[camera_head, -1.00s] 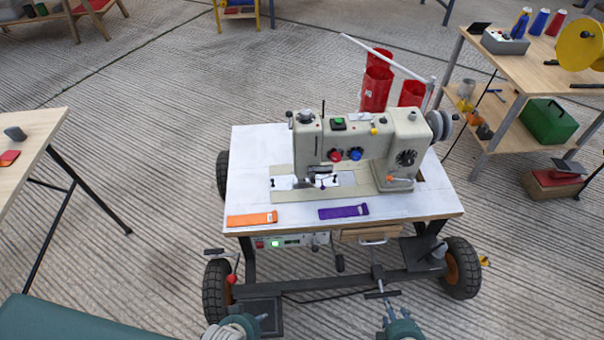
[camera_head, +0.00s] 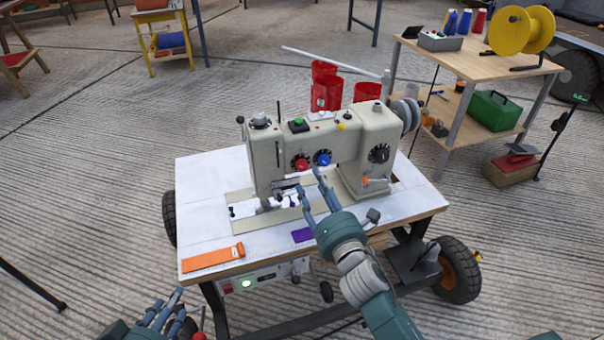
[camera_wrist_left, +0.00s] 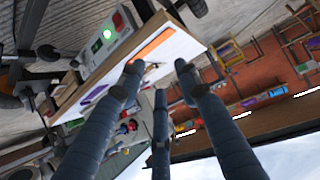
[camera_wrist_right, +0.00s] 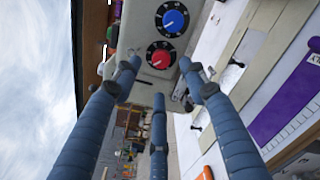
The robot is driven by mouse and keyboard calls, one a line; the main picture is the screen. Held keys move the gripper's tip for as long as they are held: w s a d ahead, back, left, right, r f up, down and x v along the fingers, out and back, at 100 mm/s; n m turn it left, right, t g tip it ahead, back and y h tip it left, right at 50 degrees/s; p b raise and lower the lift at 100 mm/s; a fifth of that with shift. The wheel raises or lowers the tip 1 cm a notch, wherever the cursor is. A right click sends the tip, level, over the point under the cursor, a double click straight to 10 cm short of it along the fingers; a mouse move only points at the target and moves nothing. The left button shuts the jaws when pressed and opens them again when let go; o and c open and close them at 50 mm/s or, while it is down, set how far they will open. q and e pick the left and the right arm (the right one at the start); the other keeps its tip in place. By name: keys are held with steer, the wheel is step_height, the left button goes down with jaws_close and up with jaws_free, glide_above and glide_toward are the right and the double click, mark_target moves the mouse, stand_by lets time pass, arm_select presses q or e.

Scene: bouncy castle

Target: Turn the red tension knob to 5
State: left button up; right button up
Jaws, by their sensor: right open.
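The red tension knob (camera_head: 301,164) is on the front of the beige sewing machine, left of a blue knob (camera_head: 322,158). In the right wrist view the red knob (camera_wrist_right: 161,58) sits on a black dial with white marks, too small to read surely. My right gripper (camera_head: 311,186) is open and empty, its fingers pointing up toward the knobs from in front and below. In its wrist view, the red knob shows between and beyond the fingertips, with no visible contact. My left gripper (camera_head: 165,308) is open and empty, low at the left, away from the machine.
The sewing machine (camera_head: 268,150) stands on a wheeled white table (camera_head: 205,200). An orange strip (camera_head: 212,257) and a partly hidden purple strip (camera_head: 303,235) lie near its front edge. A black dial (camera_head: 379,153) is further right on the machine. A wooden side table (camera_head: 470,62) stands behind right.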

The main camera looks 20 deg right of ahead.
mark_target(304, 167)
steer(key=w+b, duration=0.1)
steer(key=w, duration=0.5)
steer(key=shift+w+a+f, duration=0.1)
steer(key=shift+w, duration=0.45)
arm_select(q)
steer(key=w+d+r+t, duration=0.1)
steer(key=w+r+t, duration=0.2)
steer(key=r, duration=0.3)
steer(key=shift+w+d+r+h, duration=0.15)
steer(key=shift+w+d+h, duration=0.25)
steer(key=shift+w, duration=0.05)
arm_select(e)
steer(key=shift+c, duration=0.5)
jaws_close()
